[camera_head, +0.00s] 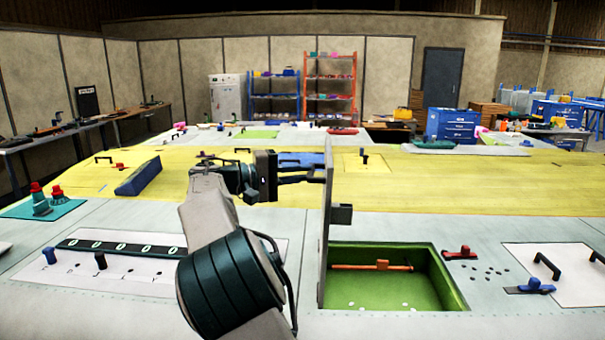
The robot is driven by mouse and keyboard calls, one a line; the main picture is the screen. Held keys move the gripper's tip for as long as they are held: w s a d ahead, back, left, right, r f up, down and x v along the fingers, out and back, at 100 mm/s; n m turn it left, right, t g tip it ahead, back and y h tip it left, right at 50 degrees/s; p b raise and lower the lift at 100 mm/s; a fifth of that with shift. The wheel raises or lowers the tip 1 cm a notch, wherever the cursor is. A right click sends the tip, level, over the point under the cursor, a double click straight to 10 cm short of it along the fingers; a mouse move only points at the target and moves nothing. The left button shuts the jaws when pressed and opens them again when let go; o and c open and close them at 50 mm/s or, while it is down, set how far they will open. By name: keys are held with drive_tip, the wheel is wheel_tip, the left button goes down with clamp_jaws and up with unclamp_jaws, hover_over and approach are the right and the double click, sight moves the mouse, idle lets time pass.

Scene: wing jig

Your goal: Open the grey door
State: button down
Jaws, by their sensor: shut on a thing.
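The grey door (325,240) stands upright, seen nearly edge-on, at the left side of a green-lined bay (440,275). The bay is uncovered. My gripper (308,171) is at the upper left face of the door. Its fingers are shut on what seems to be the door's handle, which is mostly hidden between them. A small dark block (341,213) sticks out from the door's right face. My arm comes up from the bottom centre, left of the door.
An orange bar (372,267) crosses the bay inside. A white panel with a numbered strip (120,247) lies left. Yellow skin (440,180) spreads behind.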

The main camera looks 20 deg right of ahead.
drive_tip(key=shift+a, duration=0.1)
drive_tip(key=c, duration=1.4)
unclamp_jaws()
drive_tip(key=shift+c, duration=0.2)
drive_tip(key=shift+a, duration=0.1)
drive_tip(key=s+a+b, duration=0.1)
drive_tip(key=a, duration=1.2)
drive_tip(key=shift+a+r+b, duration=0.2)
drive_tip(key=shift+a+b, duration=0.1)
drive_tip(key=shift+a, duration=0.05)
